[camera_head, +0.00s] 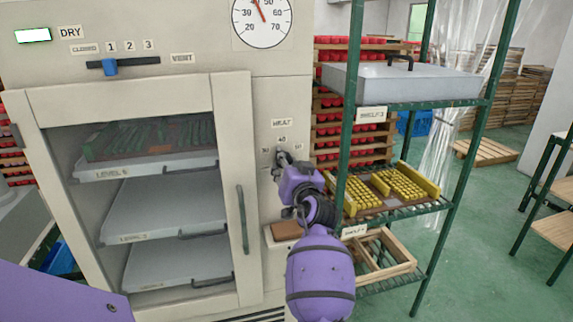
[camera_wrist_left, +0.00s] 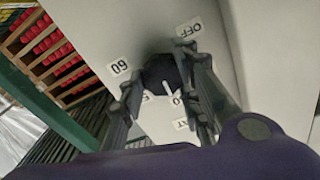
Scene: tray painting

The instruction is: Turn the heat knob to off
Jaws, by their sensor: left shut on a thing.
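The heat knob (camera_wrist_left: 160,72) is dark with a white pointer mark. In the left wrist view it sits between the two fingers of my left gripper (camera_wrist_left: 162,88), which is shut on it. The pointer mark faces the lower edge of that view, towards the partly covered number labels and away from the OFF label (camera_wrist_left: 188,30). The 60 label (camera_wrist_left: 118,67) is left of the knob. In the head view my left gripper (camera_head: 284,160) is at the panel under the HEAT label (camera_head: 282,123) and mostly hides the knob. My right gripper is not in view.
The drying cabinet door (camera_head: 232,190) with its handle (camera_head: 242,220) is left of my gripper. A green shelf rack (camera_head: 350,110) with a grey tray (camera_head: 400,82) and yellow pieces (camera_head: 405,182) stands close on the right.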

